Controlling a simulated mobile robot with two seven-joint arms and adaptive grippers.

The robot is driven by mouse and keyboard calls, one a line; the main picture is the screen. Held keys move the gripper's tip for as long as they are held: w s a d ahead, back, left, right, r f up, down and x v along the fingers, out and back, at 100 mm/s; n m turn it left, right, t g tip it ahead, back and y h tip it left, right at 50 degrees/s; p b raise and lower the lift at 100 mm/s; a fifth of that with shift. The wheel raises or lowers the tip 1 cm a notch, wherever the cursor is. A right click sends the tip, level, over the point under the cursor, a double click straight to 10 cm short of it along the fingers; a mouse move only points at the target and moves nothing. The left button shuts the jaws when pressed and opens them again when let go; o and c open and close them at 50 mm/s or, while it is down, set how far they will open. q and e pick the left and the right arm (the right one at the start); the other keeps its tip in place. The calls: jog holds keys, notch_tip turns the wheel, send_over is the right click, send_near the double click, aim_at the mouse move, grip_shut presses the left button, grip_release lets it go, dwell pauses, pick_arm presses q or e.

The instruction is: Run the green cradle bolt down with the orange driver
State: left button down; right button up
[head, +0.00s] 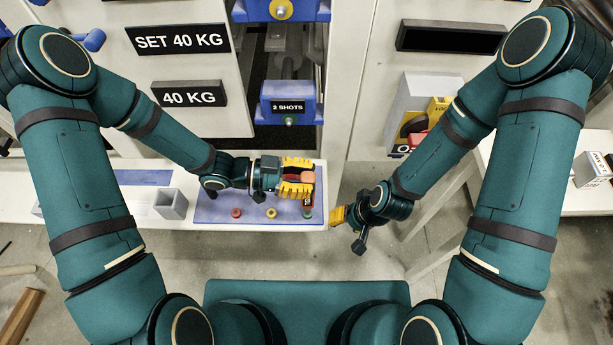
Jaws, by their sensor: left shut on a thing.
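My left gripper (300,182) has yellow fingers shut on the orange driver (308,177), above the right end of a blue mat (222,204). The driver's dark lower part points toward the front of the mat. A small green bolt head (307,214) shows at the mat's right end, just below the driver in the picture; I cannot tell whether they touch.
A red piece (236,212) and a yellow piece (271,213) are on the mat's front part. A grey open box (171,204) stands on the white bench to the left. A grey-white box (425,105) stands at the right. Floor shows between the bench and the right-hand table.

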pick_arm(q)
jog(key=shift+r+p, duration=2.4)
jog(key=shift+r, duration=0.65)
